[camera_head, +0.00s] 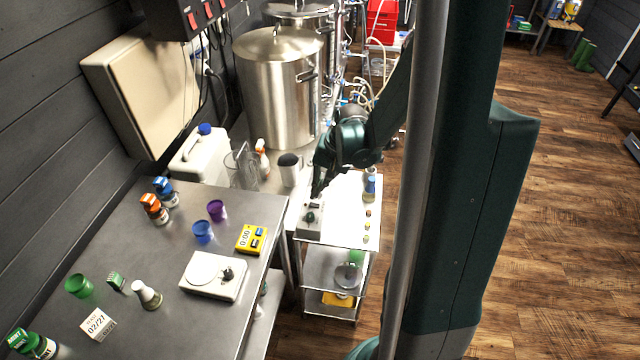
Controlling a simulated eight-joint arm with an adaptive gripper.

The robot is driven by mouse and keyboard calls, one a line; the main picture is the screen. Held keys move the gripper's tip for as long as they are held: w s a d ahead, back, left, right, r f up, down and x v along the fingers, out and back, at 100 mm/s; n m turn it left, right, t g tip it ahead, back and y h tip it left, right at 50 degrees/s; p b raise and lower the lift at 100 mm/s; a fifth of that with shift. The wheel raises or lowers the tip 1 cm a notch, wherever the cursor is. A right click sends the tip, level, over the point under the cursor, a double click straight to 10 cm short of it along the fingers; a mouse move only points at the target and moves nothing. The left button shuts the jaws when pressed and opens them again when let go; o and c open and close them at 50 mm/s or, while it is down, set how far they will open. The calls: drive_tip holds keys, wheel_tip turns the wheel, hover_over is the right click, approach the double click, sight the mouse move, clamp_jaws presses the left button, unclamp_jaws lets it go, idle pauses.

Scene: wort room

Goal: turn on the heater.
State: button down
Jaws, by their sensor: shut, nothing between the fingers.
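I cannot tell for sure which device is the heater. A small grey-white box (307,234) with a dark knob on top stands on the near left of the white-topped cart. My gripper (316,193) points down close above this box, its fingers shut and empty. Whether it touches the box or knob is too small to tell. A white device (203,288) with a round plate and a black knob lies on the steel table, apart from my gripper. A dark wall box (178,22) with several red switches hangs at the top left. No lit indicator is clear on any of these.
The steel table (145,330) holds cups, bottles, a flask and a yellow timer (251,239). A jug, canister and large steel kettle (275,95) stand behind it. The cart (345,205) also carries a blue-capped bottle and several small items. Wooden floor at right is open.

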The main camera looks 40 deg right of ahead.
sight(311, 204)
drive_tip(key=shift+b+x, duration=0.3)
drive_tip(key=shift+x, duration=2.4)
drive_tip(key=shift+f, duration=0.15)
drive_tip(key=shift+w+a+f+g+h+b, duration=0.15)
drive_tip(key=shift+f+g+h+b, duration=0.15)
drive_tip(key=shift+g+h+b, duration=0.1)
drive_tip(key=shift+s+d+r, duration=0.1)
drive_tip(key=shift+s+d, duration=0.1)
drive_tip(key=shift+d, duration=0.05)
drive_tip(key=shift+s+d, duration=0.3)
drive_tip(key=shift+s, duration=0.05)
drive_tip(key=shift+r, duration=0.1)
drive_tip(key=shift+r, duration=0.1)
